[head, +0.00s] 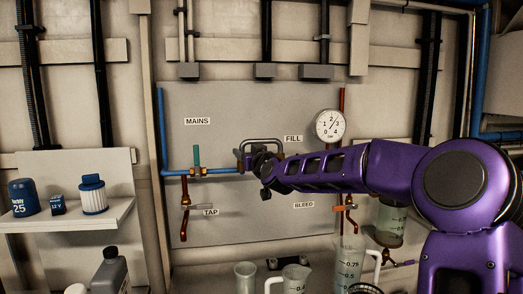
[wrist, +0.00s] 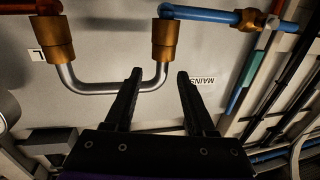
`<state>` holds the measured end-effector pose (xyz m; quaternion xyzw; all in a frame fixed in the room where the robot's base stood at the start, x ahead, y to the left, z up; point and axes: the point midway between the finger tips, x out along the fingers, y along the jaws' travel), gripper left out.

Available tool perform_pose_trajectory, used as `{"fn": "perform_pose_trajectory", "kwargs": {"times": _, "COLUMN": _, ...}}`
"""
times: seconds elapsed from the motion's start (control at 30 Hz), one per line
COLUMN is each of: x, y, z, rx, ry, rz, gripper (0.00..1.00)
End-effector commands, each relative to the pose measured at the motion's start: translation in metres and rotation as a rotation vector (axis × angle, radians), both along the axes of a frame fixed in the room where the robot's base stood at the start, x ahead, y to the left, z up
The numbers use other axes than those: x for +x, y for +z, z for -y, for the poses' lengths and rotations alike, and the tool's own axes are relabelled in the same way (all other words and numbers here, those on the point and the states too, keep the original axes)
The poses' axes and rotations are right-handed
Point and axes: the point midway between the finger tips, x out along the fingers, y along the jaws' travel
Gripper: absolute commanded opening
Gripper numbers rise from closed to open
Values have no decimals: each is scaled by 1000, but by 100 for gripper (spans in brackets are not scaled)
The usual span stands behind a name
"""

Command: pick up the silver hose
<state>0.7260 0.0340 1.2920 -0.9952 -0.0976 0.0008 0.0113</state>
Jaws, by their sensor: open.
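The silver hose (wrist: 100,87) is a U-shaped bend between two brass fittings, the left one (wrist: 52,38) and the right one (wrist: 166,40), in the wrist view. In the head view the hose (head: 262,140) arches on the grey wall panel, partly hidden by my gripper (head: 258,162). My gripper (wrist: 159,75) is open in the wrist view. Its fingertips reach toward the right bend of the hose, which shows between them. I cannot tell how far they are from it in depth. The jaws hold nothing.
A blue pipe (wrist: 205,15) joins the right fitting in the wrist view. In the head view, a green-handled valve (head: 197,158) is left of the hose, and a pressure gauge (head: 329,125) is right of it. Jugs (head: 296,279) stand below. The panel's lower middle (head: 255,215) is clear.

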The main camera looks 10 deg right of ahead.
Motion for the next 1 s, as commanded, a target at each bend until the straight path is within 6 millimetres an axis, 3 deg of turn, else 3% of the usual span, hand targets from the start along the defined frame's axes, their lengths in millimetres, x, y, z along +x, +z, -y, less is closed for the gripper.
{"fn": "perform_pose_trajectory", "kwargs": {"times": 0.23, "x": 32, "y": 2, "z": -9, "rx": 4, "ry": 3, "rz": -2, "gripper": 55}}
{"fn": "perform_pose_trajectory", "kwargs": {"times": 0.57, "x": 37, "y": 0, "z": -9, "rx": 0, "ry": 1, "rz": 0, "gripper": 54}}
{"fn": "perform_pose_trajectory", "kwargs": {"times": 0.87, "x": 37, "y": 1, "z": -9, "rx": 0, "ry": 1, "rz": 0, "gripper": 0}}
{"fn": "perform_pose_trajectory", "kwargs": {"times": 1.0, "x": 37, "y": 1, "z": -9, "rx": 0, "ry": 1, "rz": 0, "gripper": 0}}
